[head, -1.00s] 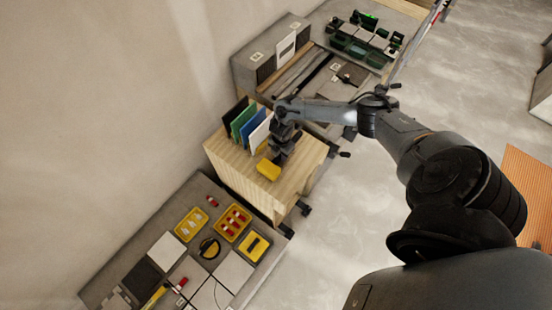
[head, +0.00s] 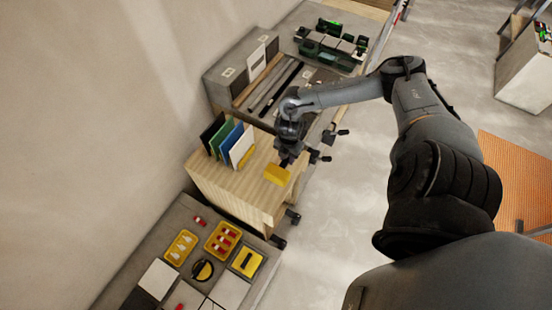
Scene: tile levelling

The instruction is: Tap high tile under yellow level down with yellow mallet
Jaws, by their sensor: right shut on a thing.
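My right gripper (head: 286,160) is over the light wooden cabinet (head: 228,185), shut on the yellow mallet. The mallet's yellow block-shaped head (head: 277,174) shows just below the fingers, over the cabinet top; its handle is mostly hidden by the gripper. Whether the head touches the top, I cannot tell. Light tiles (head: 229,291) lie on the grey bench at the bottom, cut off by the picture edge. The yellow level is not clearly visible. My left gripper is not in view.
Upright coloured panels (head: 221,138) stand at the cabinet's back left. On the lower bench are a yellow tray of white pieces (head: 181,247), a yellow tray of red pieces (head: 222,239) and a yellow-and-black item (head: 247,260). Another grey bench with long bars (head: 273,88) lies beyond.

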